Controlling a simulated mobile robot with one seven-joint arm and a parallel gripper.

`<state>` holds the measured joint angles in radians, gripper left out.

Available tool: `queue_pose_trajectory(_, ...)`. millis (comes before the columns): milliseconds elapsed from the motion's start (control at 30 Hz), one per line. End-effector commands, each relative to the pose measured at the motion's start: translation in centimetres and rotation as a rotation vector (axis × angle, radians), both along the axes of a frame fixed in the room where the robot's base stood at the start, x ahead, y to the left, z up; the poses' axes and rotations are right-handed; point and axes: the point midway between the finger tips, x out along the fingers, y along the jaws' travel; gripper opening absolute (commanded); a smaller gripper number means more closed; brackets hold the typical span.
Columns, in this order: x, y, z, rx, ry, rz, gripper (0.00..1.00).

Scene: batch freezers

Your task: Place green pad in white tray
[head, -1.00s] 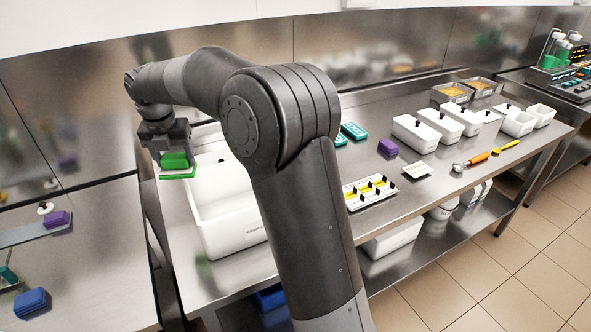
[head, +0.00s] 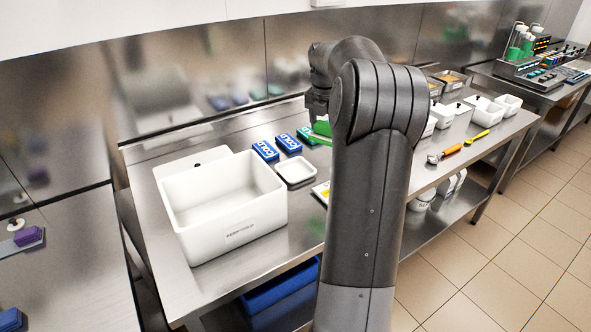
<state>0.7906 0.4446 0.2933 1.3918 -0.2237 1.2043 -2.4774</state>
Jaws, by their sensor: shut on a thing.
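My gripper (head: 318,108) is shut on the green pad (head: 322,128) and holds it above the steel table, near the back, pointing down. My arm partly hides the pad's right side. A small shallow white tray (head: 281,180) lies empty on the table, left of and nearer than the pad. The pad is apart from this tray.
A large white bin (head: 215,235) stands left of the small tray. Blue boxes (head: 265,150) and a teal-green box (head: 306,136) lie behind the tray. My arm hides part of the table's middle. White containers (head: 480,112) and a yellow-handled tool (head: 481,135) are farther right.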

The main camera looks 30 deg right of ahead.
Motion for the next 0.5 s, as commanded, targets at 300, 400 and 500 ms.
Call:
queue_pose_trajectory(300,-1.9,-2.8,-2.2,0.002,0.001,-0.050,0.39)
queue_pose_trajectory(400,-1.9,-2.8,-3.7,0.002,0.001,-0.050,0.39)
queue_pose_trajectory(500,-1.8,-2.7,-4.7,0.001,0.002,-0.049,0.39)
